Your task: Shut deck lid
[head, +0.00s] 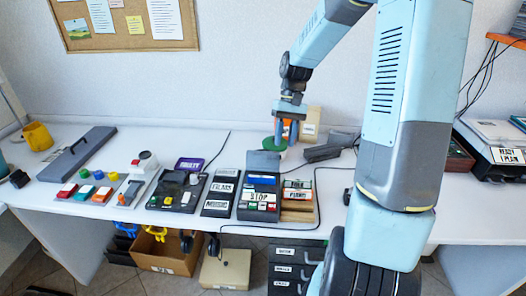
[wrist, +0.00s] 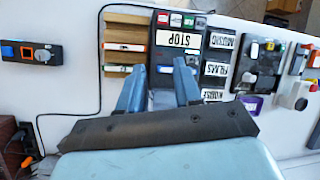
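The deck (head: 257,208) is a dark box with a STOP label and coloured buttons along its front. Its lid (head: 263,161) is a grey panel standing raised at the deck's back edge. The deck also shows upside down in the wrist view (wrist: 179,54), partly hidden by my fingers. My gripper (head: 287,140) is above and behind the raised lid in the head view. In the wrist view, its two blue fingers (wrist: 158,76) are spread apart with nothing clearly held between them. I cannot tell whether a finger touches the lid.
A wooden rack (head: 297,212) with labelled cases stands right of the deck. A FILMS box (head: 221,190) stands to its left. A green round thing (head: 273,144) is near my gripper. A black cable (wrist: 71,113) crosses the table, which has bare room behind the deck.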

